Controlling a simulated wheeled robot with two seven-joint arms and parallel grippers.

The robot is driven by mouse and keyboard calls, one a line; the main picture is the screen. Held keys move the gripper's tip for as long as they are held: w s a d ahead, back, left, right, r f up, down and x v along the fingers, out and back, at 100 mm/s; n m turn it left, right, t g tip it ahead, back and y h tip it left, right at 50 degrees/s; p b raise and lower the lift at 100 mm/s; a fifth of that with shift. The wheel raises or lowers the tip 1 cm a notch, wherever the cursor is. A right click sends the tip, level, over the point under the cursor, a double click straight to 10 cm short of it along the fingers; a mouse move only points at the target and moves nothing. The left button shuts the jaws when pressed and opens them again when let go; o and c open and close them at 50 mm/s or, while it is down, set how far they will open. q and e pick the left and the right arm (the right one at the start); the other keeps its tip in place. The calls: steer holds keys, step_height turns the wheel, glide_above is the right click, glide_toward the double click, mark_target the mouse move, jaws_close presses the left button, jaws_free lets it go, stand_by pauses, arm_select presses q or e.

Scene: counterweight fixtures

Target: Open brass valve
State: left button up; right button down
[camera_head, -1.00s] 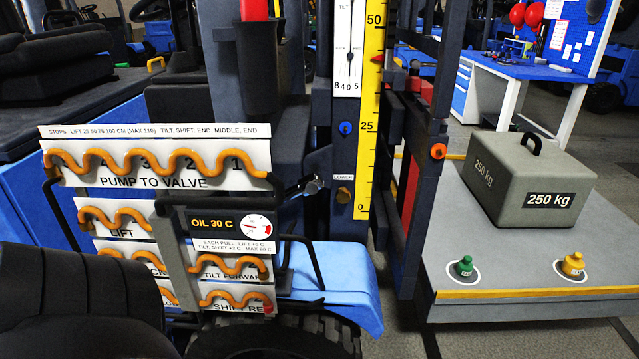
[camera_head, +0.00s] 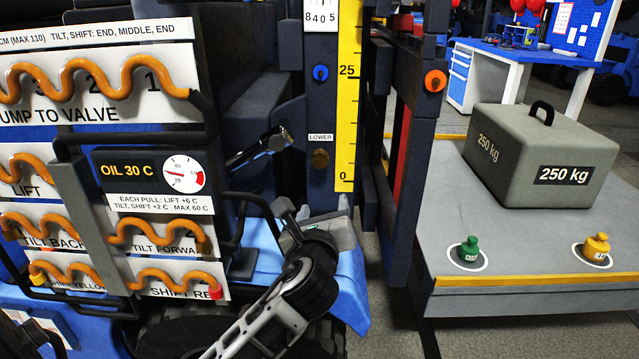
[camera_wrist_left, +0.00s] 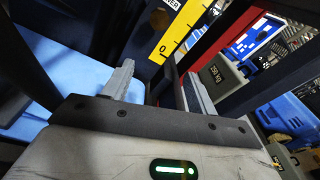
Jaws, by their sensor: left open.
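The brass valve (camera_head: 320,158) is a small round brass knob on the dark mast post, just under the LOWER label (camera_head: 320,137). In the left wrist view the knob (camera_wrist_left: 160,19) shows dimly near the top edge, beyond the fingers. My left gripper (camera_head: 322,209) is below the valve, apart from it, with its fingers pointing up. Its two fingers (camera_wrist_left: 158,88) stand apart with nothing between them. My right gripper is not in view.
A yellow scale (camera_head: 347,100) runs beside the valve, with a blue knob (camera_head: 320,73) above. A black-tipped lever (camera_head: 262,147) juts out at left. Orange hoses (camera_head: 95,80) cover the left panel. A 250 kg weight (camera_head: 540,155) sits on the platform at right.

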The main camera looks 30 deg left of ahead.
mark_target(320, 162)
arm_select(q)
steer(key=shift+m+y, duration=0.7)
steer(key=shift+y, duration=0.2)
steer(key=b+x, duration=0.1)
steer(key=x, duration=0.4)
steer(key=r+b+x, duration=0.1)
steer(key=b+x, duration=0.1)
steer(key=x, duration=0.3)
steer(key=r+b+x, duration=0.1)
steer(key=x, duration=0.5)
steer(key=shift+s+a, duration=0.15)
steer(key=shift+a, duration=0.3)
steer(key=shift+w+a, duration=0.3)
steer(key=shift+w, duration=0.15)
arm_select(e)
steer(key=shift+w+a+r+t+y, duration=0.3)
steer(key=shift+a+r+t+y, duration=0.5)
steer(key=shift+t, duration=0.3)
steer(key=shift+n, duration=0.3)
arm_select(q)
steer(key=c, duration=1)
